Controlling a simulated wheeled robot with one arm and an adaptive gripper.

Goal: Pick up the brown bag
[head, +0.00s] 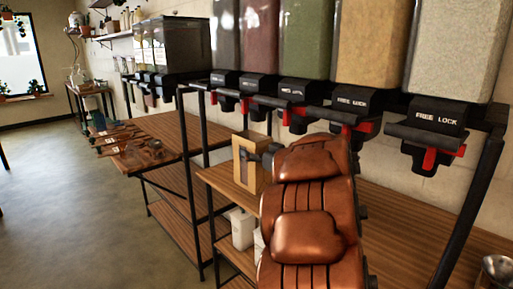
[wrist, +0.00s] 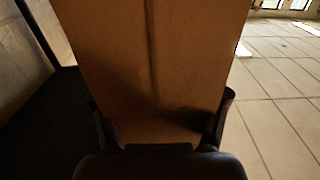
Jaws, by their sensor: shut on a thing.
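My gripper (head: 264,156) is at the bag's upper right side, partly hidden by my copper-coloured arm. In the wrist view the brown bag (wrist: 150,60) fills the middle, between the two dark fingers of my gripper (wrist: 160,102), which are shut on it. I cannot tell whether the bag's base touches the shelf.
Several dispensers (head: 360,40) with black and red valves hang above the wooden shelf (head: 405,230). White containers (head: 242,230) stand on a lower shelf. A metal bowl (head: 498,270) sits at the lower right. A wooden table (head: 165,130) stands behind at left. The floor (head: 70,210) at left is clear.

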